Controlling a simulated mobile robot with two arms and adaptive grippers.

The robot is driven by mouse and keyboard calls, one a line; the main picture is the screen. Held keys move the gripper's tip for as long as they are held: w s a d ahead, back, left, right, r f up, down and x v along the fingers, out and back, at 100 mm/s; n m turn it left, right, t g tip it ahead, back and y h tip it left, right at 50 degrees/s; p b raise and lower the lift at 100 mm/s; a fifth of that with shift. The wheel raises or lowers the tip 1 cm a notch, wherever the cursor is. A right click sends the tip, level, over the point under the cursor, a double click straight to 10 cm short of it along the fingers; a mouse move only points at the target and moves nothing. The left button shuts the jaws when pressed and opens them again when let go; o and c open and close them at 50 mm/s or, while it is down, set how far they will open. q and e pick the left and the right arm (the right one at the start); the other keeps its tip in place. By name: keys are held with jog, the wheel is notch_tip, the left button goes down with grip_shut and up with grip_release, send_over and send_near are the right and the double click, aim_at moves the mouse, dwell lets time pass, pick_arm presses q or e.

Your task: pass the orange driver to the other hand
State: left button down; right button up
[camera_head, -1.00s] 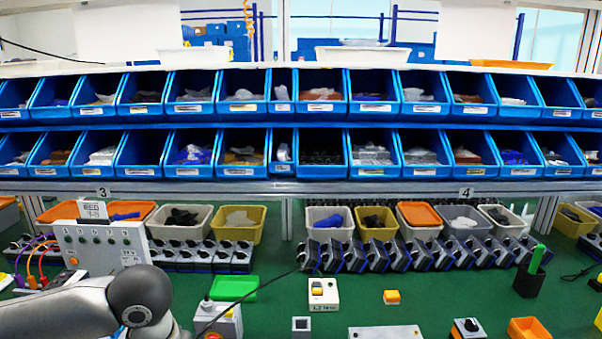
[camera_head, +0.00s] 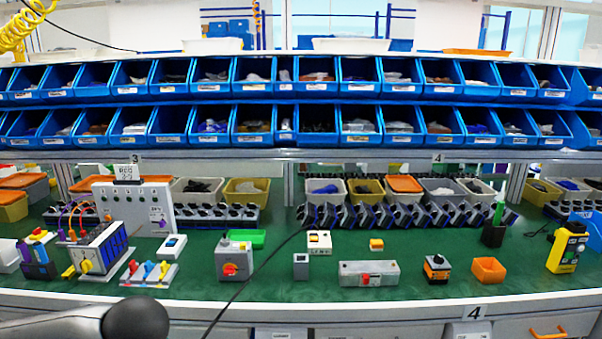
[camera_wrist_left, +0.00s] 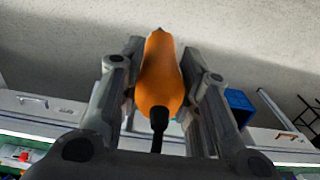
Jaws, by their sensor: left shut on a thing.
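The orange driver (camera_wrist_left: 160,75) is between the two fingers of my left gripper (camera_wrist_left: 160,88) in the left wrist view. The gripper is shut on its orange body. A black end or shaft points down toward the palm, and a dark tip shows at the far end. In the head view only part of my left arm (camera_head: 100,322) shows at the bottom left, and neither the driver nor the left gripper shows there. My right gripper is in neither view.
Blue bins (camera_head: 318,82) line the shelves behind. A dark cable crosses the bench.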

pick_arm(q)
jog(key=shift+w, duration=0.1)
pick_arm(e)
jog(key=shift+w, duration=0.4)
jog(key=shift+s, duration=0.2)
pick_arm(q)
jog(key=shift+r, duration=0.1)
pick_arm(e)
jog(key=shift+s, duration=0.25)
